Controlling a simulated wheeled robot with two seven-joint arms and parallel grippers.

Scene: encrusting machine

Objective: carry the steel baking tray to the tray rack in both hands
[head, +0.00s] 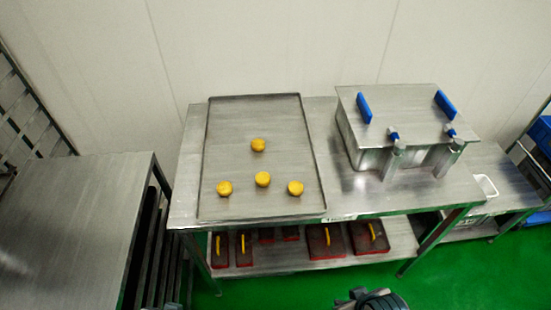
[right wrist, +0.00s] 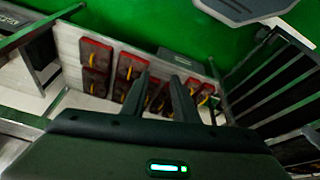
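The steel baking tray (head: 255,125) lies flat on the steel table in the head view, with several round yellow buns (head: 263,179) on its nearer half. My right gripper (head: 370,298) shows only partly at the bottom edge of the head view, below and in front of the table, apart from the tray. In the right wrist view its two fingers (right wrist: 160,80) stand apart with nothing between them. My left gripper cannot be made out. The tray rack is not clearly identifiable; a barred metal frame (head: 28,118) stands at the far left.
A steel box with blue handles (head: 390,110) stands right of the tray. Red items with yellow handles (head: 325,241) lie on the lower shelf; they also show in the right wrist view (right wrist: 95,54). A bare steel table (head: 70,220) is at left. Green floor shows in front.

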